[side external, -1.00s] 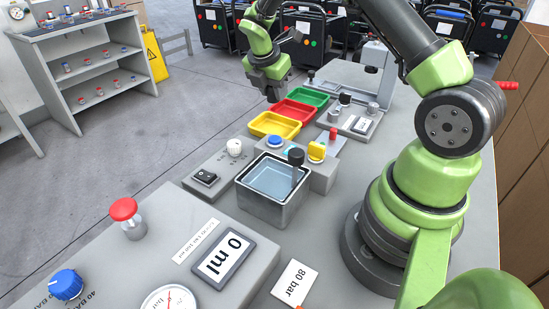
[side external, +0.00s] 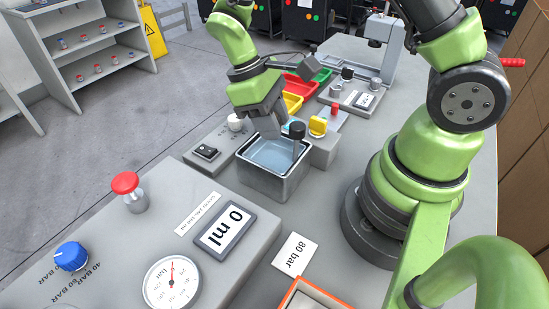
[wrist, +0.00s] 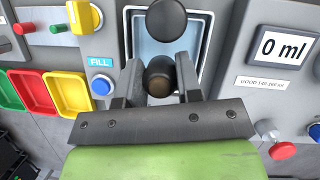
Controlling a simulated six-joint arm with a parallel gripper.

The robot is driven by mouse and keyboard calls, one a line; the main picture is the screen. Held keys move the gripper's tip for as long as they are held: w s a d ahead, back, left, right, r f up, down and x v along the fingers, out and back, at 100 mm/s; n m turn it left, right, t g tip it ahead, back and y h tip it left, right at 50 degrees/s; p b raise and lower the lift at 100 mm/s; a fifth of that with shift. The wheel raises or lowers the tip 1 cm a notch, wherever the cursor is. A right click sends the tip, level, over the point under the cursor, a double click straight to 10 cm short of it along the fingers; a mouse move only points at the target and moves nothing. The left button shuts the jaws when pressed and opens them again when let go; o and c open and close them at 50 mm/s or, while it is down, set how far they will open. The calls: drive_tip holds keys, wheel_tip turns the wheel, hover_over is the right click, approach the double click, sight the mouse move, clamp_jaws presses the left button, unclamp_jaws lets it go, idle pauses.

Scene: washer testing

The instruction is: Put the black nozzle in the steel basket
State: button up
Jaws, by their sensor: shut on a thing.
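The black nozzle (wrist: 158,74) is dark with a brownish end and sits between the two fingers of my gripper. My gripper (side external: 267,127) is shut on it, over the far left part of an open steel tank (side external: 262,181) with water in it. I cannot tell how high the nozzle is above the water, and it is hidden in the side view. The tank also shows in the wrist view (wrist: 128,40). It is the only open steel container I can make out; no separate basket is clear.
A black-capped post (side external: 297,131) stands at the tank's right side, close to my gripper. A yellow knob (side external: 317,126) is beside it. A switch box (side external: 206,153) is to the left. Red (side external: 303,88) and yellow (side external: 291,102) trays lie behind.

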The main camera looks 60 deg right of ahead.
sight(282, 162)
drive_tip(key=shift+s+a+f, duration=0.1)
drive_tip(key=shift+s+f, duration=0.2)
drive_tip(key=shift+f, duration=2.6)
drive_tip(key=shift+f, duration=0.15)
drive_tip(key=o, duration=0.6)
drive_tip(key=shift+o, duration=0.2)
